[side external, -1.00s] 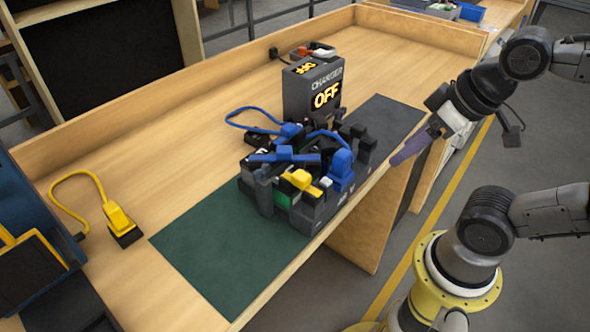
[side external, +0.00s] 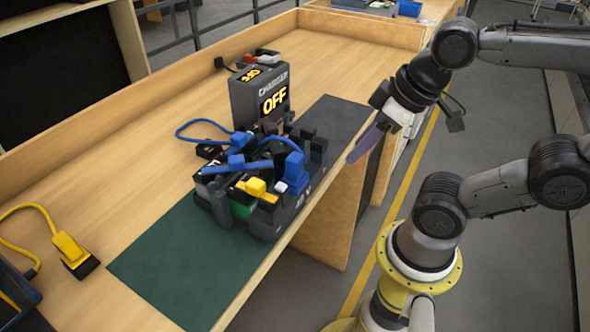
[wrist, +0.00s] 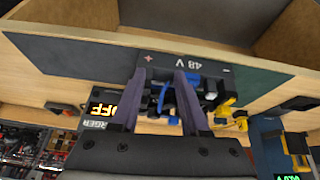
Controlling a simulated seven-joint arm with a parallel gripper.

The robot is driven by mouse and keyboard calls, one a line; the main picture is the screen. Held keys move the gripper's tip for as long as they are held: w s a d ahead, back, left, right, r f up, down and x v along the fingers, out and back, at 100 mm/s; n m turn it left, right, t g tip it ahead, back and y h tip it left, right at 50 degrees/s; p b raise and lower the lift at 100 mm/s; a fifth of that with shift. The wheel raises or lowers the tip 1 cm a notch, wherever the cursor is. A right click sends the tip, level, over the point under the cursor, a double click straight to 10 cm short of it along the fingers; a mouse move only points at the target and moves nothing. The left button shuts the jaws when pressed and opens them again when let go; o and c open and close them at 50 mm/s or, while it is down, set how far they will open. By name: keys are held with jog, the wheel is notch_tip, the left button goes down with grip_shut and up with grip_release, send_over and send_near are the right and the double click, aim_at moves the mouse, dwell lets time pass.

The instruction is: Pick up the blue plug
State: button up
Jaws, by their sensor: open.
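A blocky blue plug (side external: 295,168) stands upright on the right part of the dark battery pack (side external: 268,222). A second blue connector (side external: 238,164) lies across the pack's left part, with a blue cable looping behind. My gripper (side external: 364,145) is open and empty, right of the pack and apart from it, beyond the bench's front edge. In the wrist view, its two purple-grey fingers (wrist: 160,78) are spread, with the pack's "48 V" face (wrist: 180,62) ahead. Blue parts (wrist: 168,100) show between and beside the fingers, partly hidden; I cannot tell which plug they belong to.
A charger box (side external: 260,96) reading OFF stands behind the pack. A yellow connector (side external: 256,187) sits on the pack's front. A yellow plug with cable (side external: 72,250) lies at the bench's left. The green mat (side external: 175,265) is clear in front.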

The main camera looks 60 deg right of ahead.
notch_tip(320, 180, up, 4)
jog(key=d+n+g, duration=0.1)
jog(key=n+g, duration=0.1)
jog(key=n, duration=0.3)
notch_tip(320, 180, up, 7)
jog(key=n+g+h, duration=0.3)
jog(key=n+h, duration=0.1)
jog(key=n, duration=0.6)
send_over(292, 160)
jog(key=s+d, duration=0.2)
jog(key=w+a+f+n, duration=0.2)
jog(key=a+f, duration=0.1)
jog(key=a, duration=0.4)
jog(key=x, duration=0.8)
jog(key=d+x, duration=0.1)
jog(key=x, duration=0.3)
jog(key=shift+s+d+f, duration=0.1)
jog(key=shift+s+d, duration=0.05)
jog(key=shift+d, duration=0.05)
grip_shut()
